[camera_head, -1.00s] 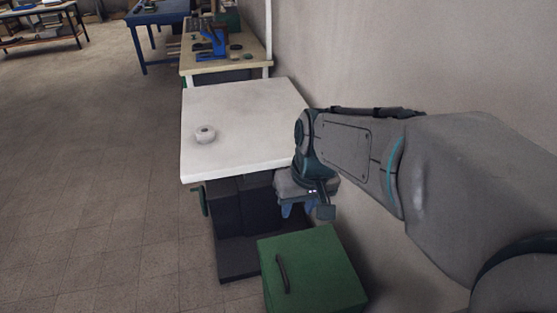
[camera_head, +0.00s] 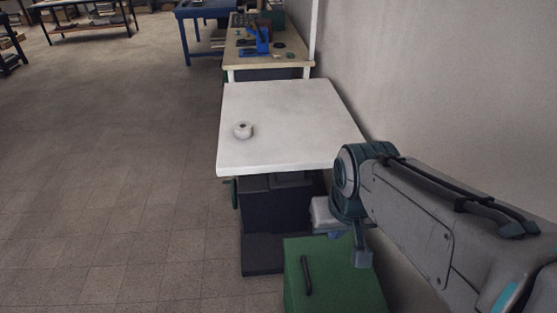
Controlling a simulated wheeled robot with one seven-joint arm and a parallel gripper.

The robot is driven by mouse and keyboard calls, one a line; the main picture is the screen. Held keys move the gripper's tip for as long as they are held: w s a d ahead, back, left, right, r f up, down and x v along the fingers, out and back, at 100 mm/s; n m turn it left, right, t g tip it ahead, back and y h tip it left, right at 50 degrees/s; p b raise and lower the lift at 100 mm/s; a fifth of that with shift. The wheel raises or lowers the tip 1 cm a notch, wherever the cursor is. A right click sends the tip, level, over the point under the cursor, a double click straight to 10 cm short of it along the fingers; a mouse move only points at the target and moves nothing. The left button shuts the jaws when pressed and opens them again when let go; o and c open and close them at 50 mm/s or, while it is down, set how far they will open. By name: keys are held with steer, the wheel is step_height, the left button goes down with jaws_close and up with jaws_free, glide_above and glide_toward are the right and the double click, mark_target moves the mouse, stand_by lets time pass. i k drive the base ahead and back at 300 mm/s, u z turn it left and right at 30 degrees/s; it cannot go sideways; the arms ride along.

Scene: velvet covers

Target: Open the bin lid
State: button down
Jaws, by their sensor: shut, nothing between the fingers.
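The green bin (camera_head: 333,278) stands on the floor at the bottom of the head view, in front of the white table's dark base. Its lid lies flat and looks closed, with a dark bar handle (camera_head: 306,275) on the left part of its top. My gripper (camera_head: 335,235) is just above the bin's far edge, right of the handle and apart from it. It is shut and empty; its fingertips are small and partly hidden by my wrist.
A grey wall (camera_head: 450,90) runs close along the right. The tiled floor (camera_head: 120,190) on the left is clear. Workbenches stand farther back.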

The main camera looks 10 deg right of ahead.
mark_target(322, 277)
steer(key=k, duration=1)
steer(key=u, duration=1.2)
steer(key=i, duration=1.05)
steer(key=z, duration=1.25)
